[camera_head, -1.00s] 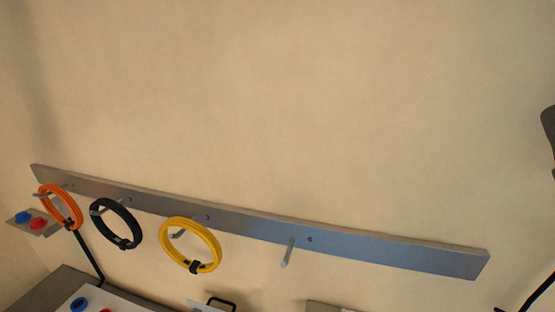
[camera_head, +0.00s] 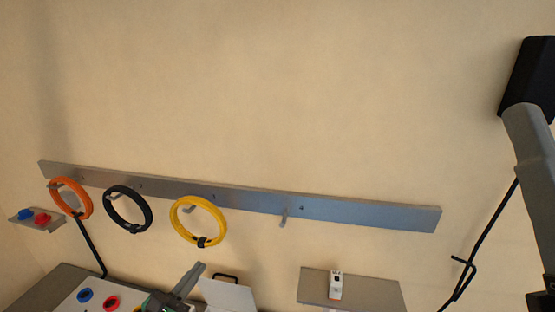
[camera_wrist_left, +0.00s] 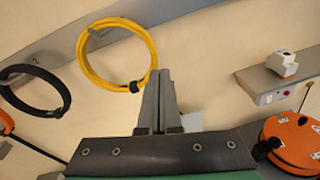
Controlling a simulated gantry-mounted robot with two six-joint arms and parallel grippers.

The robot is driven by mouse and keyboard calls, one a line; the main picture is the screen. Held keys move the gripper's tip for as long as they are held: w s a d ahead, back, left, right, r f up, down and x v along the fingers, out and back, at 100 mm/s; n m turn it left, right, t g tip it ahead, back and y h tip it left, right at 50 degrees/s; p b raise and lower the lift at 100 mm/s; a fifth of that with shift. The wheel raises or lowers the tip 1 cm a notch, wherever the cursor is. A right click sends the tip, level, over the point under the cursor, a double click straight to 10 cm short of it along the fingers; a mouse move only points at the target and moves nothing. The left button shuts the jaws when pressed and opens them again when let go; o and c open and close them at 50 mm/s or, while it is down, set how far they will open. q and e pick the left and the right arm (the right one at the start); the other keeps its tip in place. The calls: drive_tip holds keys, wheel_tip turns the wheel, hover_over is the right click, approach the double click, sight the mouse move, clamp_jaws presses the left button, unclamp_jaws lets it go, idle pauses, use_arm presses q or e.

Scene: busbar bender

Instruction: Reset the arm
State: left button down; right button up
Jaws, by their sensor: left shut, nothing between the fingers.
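My left gripper (camera_head: 188,280) shows at the bottom of the head view, pointing up toward the wall, below the yellow coil. In the left wrist view its fingers (camera_wrist_left: 158,85) are together with nothing between them. The yellow coil (camera_head: 175,220) hangs from a hook on the wall rail; it also shows in the left wrist view (camera_wrist_left: 83,66), left of the fingertips and apart from them. A grey arm link of mine crosses the right edge of the head view, but no right gripper fingers are visible.
A metal rail (camera_head: 360,213) runs along the wall. An orange coil (camera_head: 88,199) and a black coil (camera_head: 149,212) hang on it; one hook (camera_head: 284,216) is empty. A shelf (camera_head: 378,291) carries a small white device (camera_head: 336,286). An orange reel (camera_wrist_left: 298,142) sits at lower right.

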use_arm(q)
drive_tip(key=s+d+r+m+t+h, duration=0.15)
drive_tip(key=r+m, duration=0.25)
drive_tip(key=r, duration=0.5)
drive_tip(key=s+d+r+m+t, duration=0.1)
drive_tip(key=s+r+m+t, duration=0.2)
drive_tip(key=r, duration=0.6)
drive_tip(key=s+d+r+m+t, duration=0.1)
drive_tip(key=s+d+r+m, duration=0.1)
drive_tip(key=r+m, duration=0.5)
drive_tip(key=s+a+r+m+t+y, duration=0.1)
drive_tip(key=s+r+m+t+y, duration=0.1)
drive_tip(key=s+r+m, duration=0.5)
drive_tip(key=s+a+r+m+t+y, duration=0.1)
drive_tip(key=s+r+m+t, duration=0.3)
drive_tip(key=s+r+m, duration=0.4)
drive_tip(key=shift+s+a+r+m+y, duration=0.25)
drive_tip(key=shift+a+r+m+y, duration=0.1)
drive_tip(key=shift+a+m, duration=0.6)
